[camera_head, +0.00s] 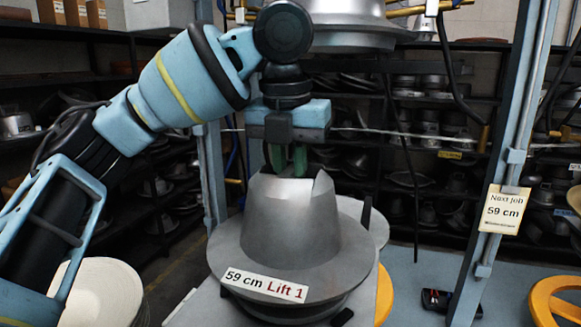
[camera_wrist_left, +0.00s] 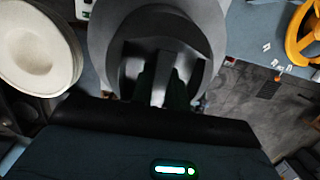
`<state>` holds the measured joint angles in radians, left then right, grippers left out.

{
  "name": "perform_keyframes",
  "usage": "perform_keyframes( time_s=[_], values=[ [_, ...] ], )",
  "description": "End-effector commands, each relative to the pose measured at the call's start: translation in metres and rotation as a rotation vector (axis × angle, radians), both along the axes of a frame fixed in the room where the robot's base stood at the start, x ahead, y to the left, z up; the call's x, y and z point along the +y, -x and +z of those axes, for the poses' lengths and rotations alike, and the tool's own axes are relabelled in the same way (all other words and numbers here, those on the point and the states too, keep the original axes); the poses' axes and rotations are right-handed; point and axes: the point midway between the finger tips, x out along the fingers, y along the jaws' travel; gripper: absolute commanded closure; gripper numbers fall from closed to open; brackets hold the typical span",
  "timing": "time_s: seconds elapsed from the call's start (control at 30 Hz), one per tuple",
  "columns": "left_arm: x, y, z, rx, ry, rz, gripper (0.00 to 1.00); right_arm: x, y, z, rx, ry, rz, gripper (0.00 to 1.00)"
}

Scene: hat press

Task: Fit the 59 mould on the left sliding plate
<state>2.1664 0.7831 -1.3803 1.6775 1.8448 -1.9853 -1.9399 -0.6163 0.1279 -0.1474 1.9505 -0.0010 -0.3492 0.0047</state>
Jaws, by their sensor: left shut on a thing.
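The grey metal mould (camera_head: 275,230), hat-shaped with a wide brim, carries a label reading "59 cm Lift 1". It stands upright in the middle of the head view and also shows at the top of the left wrist view (camera_wrist_left: 206,25). My left gripper (camera_head: 289,160) is above its crown, with green fingers shut on the grip in the notched top. The fingers show dark inside the crown in the left wrist view (camera_wrist_left: 165,85). A pale grey plate (camera_head: 372,222) shows behind and below the mould. Whether the mould touches it is hidden by the brim. My right gripper is out of view.
An upper metal press form (camera_head: 350,20) hangs above, behind my wrist. A blue-grey post (camera_head: 505,150) with a "Next job 59 cm" card (camera_head: 502,210) stands at right. A pale hat-like form (camera_head: 100,293) lies at lower left. Yellow handwheels (camera_head: 556,302) are low at right.

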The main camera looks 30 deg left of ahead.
Motion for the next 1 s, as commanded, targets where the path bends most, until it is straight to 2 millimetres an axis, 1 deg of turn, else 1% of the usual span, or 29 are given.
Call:
perform_keyframes(
  time_s=[0.03,0.5,0.77,0.8,0.9,1.0],
  values=[
    [0.0,0.0007,0.002,-0.007,0.003,0.0,1.0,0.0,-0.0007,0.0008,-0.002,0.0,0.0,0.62],
    [0.0001,0.0007,-0.0057,-0.008,0.002,0.0,1.0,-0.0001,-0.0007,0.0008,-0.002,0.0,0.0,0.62],
    [0.0001,0.0008,-0.0062,-0.009,0.002,0.0,1.0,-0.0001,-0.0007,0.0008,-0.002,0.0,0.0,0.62],
    [0.0001,0.0008,-0.0061,-0.009,0.002,0.0,0.82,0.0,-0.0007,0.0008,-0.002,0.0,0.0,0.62],
    [0.0001,0.0008,-0.0065,-0.008,0.002,0.0,0.69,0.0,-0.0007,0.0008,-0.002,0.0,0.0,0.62],
    [0.0002,0.0006,-0.0074,-0.006,0.002,0.001,0.58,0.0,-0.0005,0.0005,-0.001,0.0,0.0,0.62]
  ],
)
